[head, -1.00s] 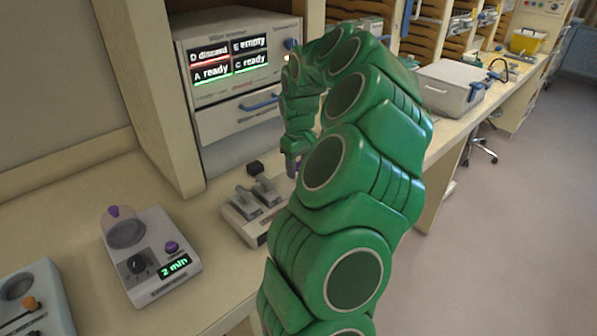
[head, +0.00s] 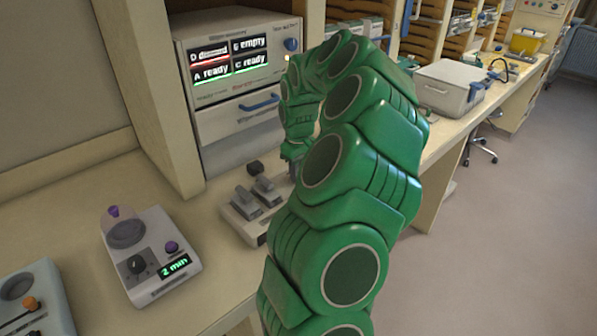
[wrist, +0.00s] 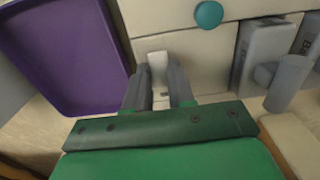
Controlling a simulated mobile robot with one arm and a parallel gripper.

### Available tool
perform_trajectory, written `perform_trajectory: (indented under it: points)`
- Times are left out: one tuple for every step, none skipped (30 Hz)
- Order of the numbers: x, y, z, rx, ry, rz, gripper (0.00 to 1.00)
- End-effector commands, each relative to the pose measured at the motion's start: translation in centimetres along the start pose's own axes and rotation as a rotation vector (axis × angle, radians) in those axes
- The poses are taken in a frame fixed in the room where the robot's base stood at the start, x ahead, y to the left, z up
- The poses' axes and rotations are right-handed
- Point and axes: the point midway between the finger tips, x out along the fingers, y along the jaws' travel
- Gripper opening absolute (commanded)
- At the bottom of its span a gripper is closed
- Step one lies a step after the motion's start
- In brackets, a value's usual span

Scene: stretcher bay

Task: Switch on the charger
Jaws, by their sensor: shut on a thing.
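The charger (head: 246,228) is a low cream box on the bench with grey blocks standing in it, partly hidden behind my green arm. In the wrist view its cream face (wrist: 195,42) carries a round teal button or knob (wrist: 208,14) and a small whitish lever-like switch (wrist: 157,60). My gripper (wrist: 159,82) has its two grey fingers on either side of the switch and is shut on it. The fingertips' exact contact is hard to make out. In the head view my gripper is mostly hidden by the arm.
A purple tray (wrist: 70,55) lies left of my gripper in the wrist view; grey blocks (wrist: 262,55) stand to the right. A cabinet with a lit status screen (head: 229,60) stands behind. A timer device reading "2 min" (head: 150,255) sits to the left, with free bench between.

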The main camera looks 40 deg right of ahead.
Motion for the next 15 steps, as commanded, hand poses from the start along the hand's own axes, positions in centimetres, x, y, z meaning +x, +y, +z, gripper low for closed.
perform_trajectory:
  points:
    - [0.07,0.04,0.0,0.0,-0.009,0.001,0.0]
    - [0.09,0.05,-0.01,0.001,-0.016,0.0,0.0]
    - [0.13,0.05,-0.01,0.001,-0.027,0.0,0.0]
    - [0.14,0.06,-0.02,0.001,-0.036,0.0,0.0]
    - [0.15,0.09,-0.04,0.001,-0.046,0.001,0.0]
    - [0.14,0.13,-0.09,0.002,-0.059,0.002,0.0]
    - [0.13,0.15,-0.14,0.002,-0.067,0.003,0.0]
    - [0.11,0.16,-0.2,0.002,-0.075,0.003,0.0]
    - [0.09,0.14,-0.26,0.002,-0.085,0.002,0.0]
    - [0.07,0.12,-0.29,0.002,-0.091,0.002,0.0]
    - [0.05,0.1,-0.29,0.002,-0.096,0.001,0.0]
    - [0.04,0.07,-0.28,0.001,-0.101,0.001,0.0]
    - [0.03,0.06,-0.28,0.001,-0.103,0.001,0.0]
    - [0.02,0.04,-0.27,0.001,-0.104,0.0,0.0]
    - [0.02,0.04,-0.26,0.0,-0.105,0.0,0.0]
